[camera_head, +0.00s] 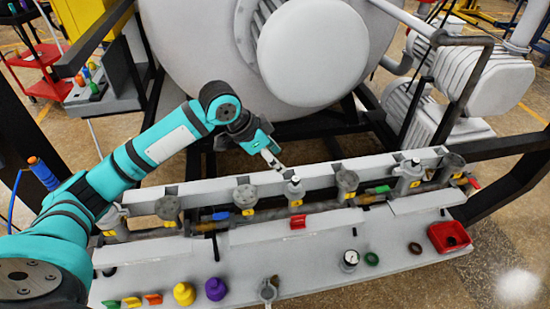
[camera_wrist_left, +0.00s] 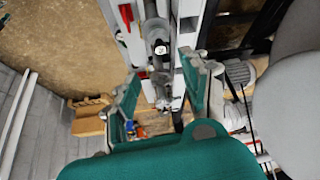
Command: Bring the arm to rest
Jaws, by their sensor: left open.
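My left arm (camera_head: 160,145) comes in from the left, bent at the elbow and reaching toward the middle of the scene. Its left gripper (camera_head: 274,160) is just above the row of valves on the grey manifold rail (camera_head: 330,175), close to one valve post (camera_head: 294,188). In the left wrist view the gripper (camera_wrist_left: 162,70) is open, its two teal and grey fingers spread apart. Nothing is held between them; the rail and its fittings show beyond the gap. Whether a fingertip touches the valve cannot be told. My right gripper is not in view.
The large pale furnace door (camera_head: 312,50) stands behind the rail. The front ledge (camera_head: 330,270) carries a yellow cap (camera_head: 184,293), a purple cap (camera_head: 215,289), a gauge (camera_head: 350,260) and a red tray (camera_head: 448,237). Black frame bars stand at both sides. Floor at the lower right is clear.

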